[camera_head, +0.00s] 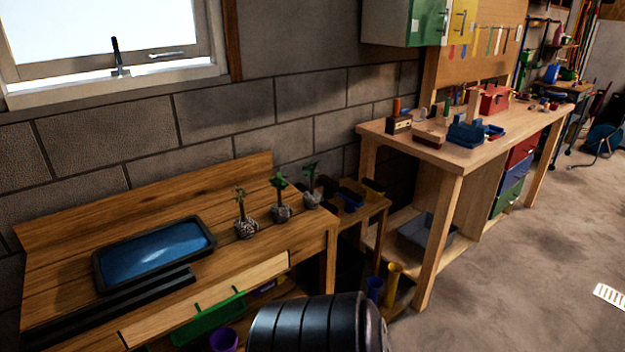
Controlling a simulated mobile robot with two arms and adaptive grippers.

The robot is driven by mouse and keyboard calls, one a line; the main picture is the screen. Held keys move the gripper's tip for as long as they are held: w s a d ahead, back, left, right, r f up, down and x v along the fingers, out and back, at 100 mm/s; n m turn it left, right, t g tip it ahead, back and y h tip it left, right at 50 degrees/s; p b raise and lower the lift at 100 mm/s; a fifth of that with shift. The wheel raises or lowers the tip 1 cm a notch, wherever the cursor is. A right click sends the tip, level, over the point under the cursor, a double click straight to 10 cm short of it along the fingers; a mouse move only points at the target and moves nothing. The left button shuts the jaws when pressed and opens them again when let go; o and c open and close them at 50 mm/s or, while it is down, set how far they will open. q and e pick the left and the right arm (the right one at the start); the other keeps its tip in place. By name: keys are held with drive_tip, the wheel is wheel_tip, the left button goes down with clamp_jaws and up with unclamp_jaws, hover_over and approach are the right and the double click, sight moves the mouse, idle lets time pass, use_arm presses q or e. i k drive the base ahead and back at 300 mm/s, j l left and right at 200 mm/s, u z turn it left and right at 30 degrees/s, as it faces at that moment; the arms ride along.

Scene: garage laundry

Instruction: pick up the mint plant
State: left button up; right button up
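Three small potted plants stand in a row at the right end of the wooden bench (60,240). The left plant (244,222) has thin brownish-green stems, the middle plant (281,207) has brighter green leaves, and the right plant (311,194) is darker green. Their pots look grey and speckled. I cannot tell from this distance which one is the mint. Neither of my grippers shows in the head view.
A black tray with blue inside (155,252) lies left of the plants. A black ribbed drum-like object (312,325) stands before the bench's right part. A tool-laden workbench (425,150) stands farther right. Bare floor (520,260) is open at the right.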

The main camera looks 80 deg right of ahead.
sight(311, 198)
drive_tip(key=z, duration=2.65)
